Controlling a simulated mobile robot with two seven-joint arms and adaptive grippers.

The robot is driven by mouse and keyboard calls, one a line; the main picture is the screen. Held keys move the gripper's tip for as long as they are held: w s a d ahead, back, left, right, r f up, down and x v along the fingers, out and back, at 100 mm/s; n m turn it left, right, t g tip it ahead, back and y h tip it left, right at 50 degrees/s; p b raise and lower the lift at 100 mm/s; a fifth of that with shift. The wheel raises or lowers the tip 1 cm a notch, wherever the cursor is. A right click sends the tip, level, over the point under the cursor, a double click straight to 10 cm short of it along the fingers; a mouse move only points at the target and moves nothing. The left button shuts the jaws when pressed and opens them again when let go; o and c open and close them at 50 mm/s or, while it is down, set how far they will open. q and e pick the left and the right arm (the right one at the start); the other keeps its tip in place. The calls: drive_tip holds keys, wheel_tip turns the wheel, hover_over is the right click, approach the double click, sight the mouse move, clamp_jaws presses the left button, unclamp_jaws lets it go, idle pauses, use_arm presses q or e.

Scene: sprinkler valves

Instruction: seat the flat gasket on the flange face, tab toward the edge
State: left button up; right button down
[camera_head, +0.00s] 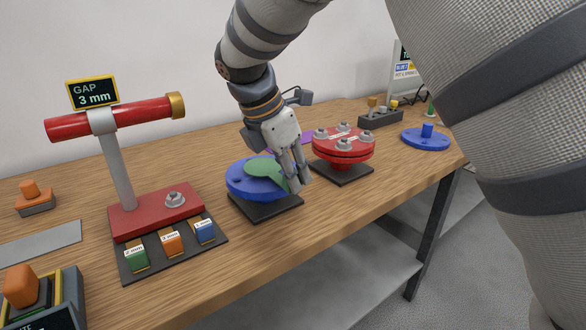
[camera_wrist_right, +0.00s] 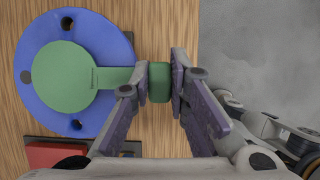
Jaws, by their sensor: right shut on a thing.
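The flat green gasket (camera_head: 264,168) is over the blue flange (camera_head: 240,180), which stands on a dark square base. In the right wrist view the gasket's round disc (camera_wrist_right: 62,78) covers the middle of the blue flange (camera_wrist_right: 104,42), and bolt holes show around it. Its tab points away from the disc, past the flange rim toward the table's front edge. My right gripper (camera_head: 298,186) is shut on the tab's end block, and its fingers (camera_wrist_right: 160,84) sit either side of it. I cannot tell whether the disc touches the flange face. My left gripper is not in view.
A red bolted flange (camera_head: 343,142) stands close to the right. A red gap stand (camera_head: 152,212) with several coloured blocks stands to the left. A blue disc with a knob (camera_head: 426,137) lies far right. Bare table (camera_head: 330,215) lies in front.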

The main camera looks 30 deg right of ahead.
drive_tip(key=shift+f, duration=0.45)
drive_tip(key=c, duration=1.5)
unclamp_jaws()
drive_tip(key=shift+o, duration=0.2)
drive_tip(key=v, duration=0.8)
